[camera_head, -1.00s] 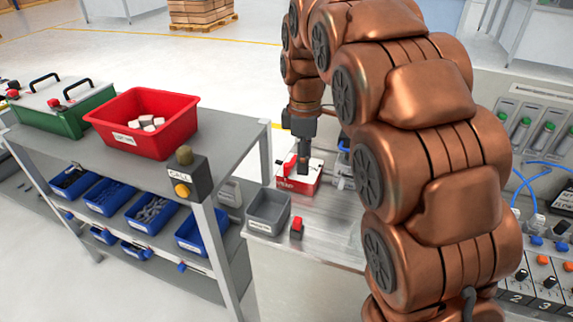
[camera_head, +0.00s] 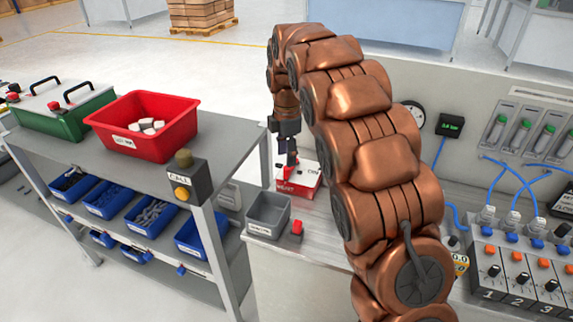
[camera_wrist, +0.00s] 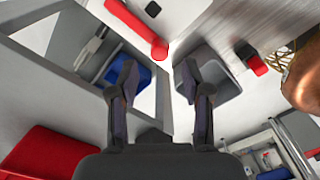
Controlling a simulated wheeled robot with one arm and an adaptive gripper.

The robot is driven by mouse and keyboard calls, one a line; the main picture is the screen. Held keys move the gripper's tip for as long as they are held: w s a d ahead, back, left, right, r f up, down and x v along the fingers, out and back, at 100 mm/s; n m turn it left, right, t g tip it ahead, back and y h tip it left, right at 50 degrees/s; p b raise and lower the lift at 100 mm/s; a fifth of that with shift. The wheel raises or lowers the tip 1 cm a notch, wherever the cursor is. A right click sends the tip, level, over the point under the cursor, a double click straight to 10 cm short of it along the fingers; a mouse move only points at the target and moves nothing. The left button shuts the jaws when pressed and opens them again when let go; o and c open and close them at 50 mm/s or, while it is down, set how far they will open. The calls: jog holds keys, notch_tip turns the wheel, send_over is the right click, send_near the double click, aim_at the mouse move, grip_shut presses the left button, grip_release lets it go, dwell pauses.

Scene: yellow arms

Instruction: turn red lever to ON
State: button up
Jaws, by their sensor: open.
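The red lever shows as a long red handle with a rounded end (camera_wrist: 135,25) at the top of the wrist view. It lies ahead of the fingertips, apart from them. In the head view its red-and-white box (camera_head: 300,184) stands on the bench behind the grey bin. My gripper (camera_head: 290,161) is directly above that box and hides part of the lever. In the wrist view my gripper (camera_wrist: 157,72) is open, with nothing between its two fingers. The lever's ON mark cannot be read clearly.
A grey bin (camera_head: 250,228) and a small red-topped switch (camera_head: 297,228) stand in front of the box. A cart with a red bin (camera_head: 165,146) and a call button post (camera_head: 184,182) is to the left. A panel with blue hoses is to the right.

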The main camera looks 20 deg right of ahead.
aim_at(287, 168)
jog(key=shift+f+p, duration=0.45)
jog(key=shift+f, duration=1.9)
grip_shut()
